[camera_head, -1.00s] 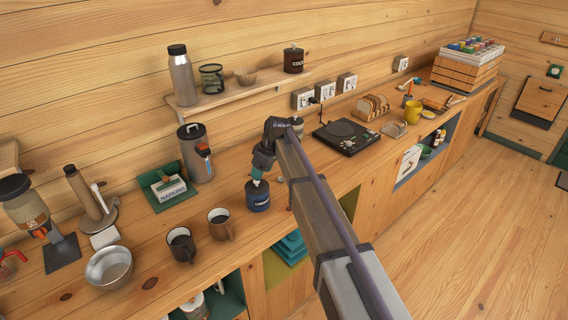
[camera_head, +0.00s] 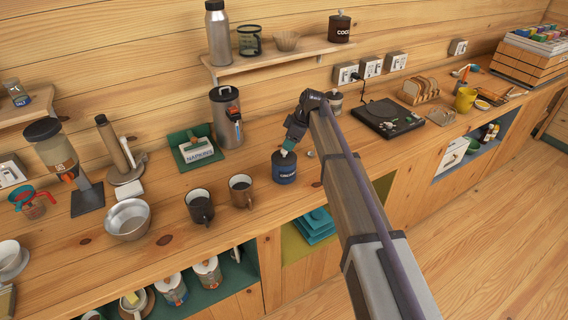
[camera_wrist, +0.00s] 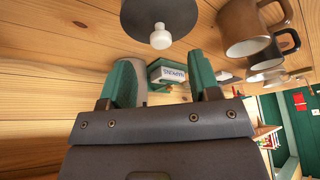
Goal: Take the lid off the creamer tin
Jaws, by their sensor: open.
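The creamer tin (camera_head: 285,170) is a small blue tin with a pale label, upright on the wooden counter. My gripper (camera_head: 290,146) is directly above it, fingers pointing down, and partly hides its top. In the wrist view the tin's lid (camera_wrist: 183,22) is a dark grey disc with a round white knob (camera_wrist: 160,38). My gripper (camera_wrist: 161,72) shows there with two green fingers spread apart and nothing between them. The knob appears just beyond the fingertips, centred between them.
A dark mug (camera_head: 200,208) and a brown mug (camera_head: 241,191) stand just left of the tin. A napkin holder (camera_head: 195,150) and a tall grey canister (camera_head: 227,118) are behind. A black hot plate (camera_head: 388,118) lies to the right. Counter in front of the tin is clear.

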